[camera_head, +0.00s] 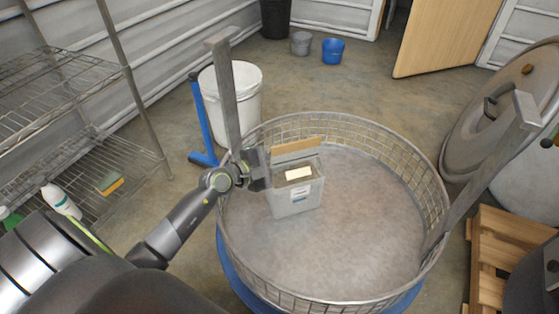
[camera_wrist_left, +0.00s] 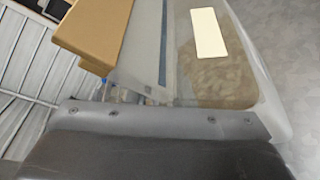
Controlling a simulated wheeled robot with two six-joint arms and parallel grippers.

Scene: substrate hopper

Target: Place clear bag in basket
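The clear bag (camera_head: 296,192) is a boxy, see-through grey bag with a pale label and a tan cardboard-like strip along its top. It appears upright inside the round wire basket (camera_head: 405,172), near its left side; I cannot tell if it rests on the basket floor. My left gripper (camera_head: 260,170) is at the bag's left side, over the basket's left rim. In the left wrist view the bag (camera_wrist_left: 225,75) fills the space just beyond the grey gripper edge. The fingertips are hidden, so the grip is unclear. My right gripper is not in view.
Two upright metal arms (camera_head: 228,95) and (camera_head: 490,165) rise from the basket's sides. A white bucket (camera_head: 235,88) stands behind it, a wire shelf (camera_head: 75,75) at left, and a wooden pallet (camera_head: 490,255) with a large round lid (camera_head: 490,120) at right. The basket's middle and right floor is clear.

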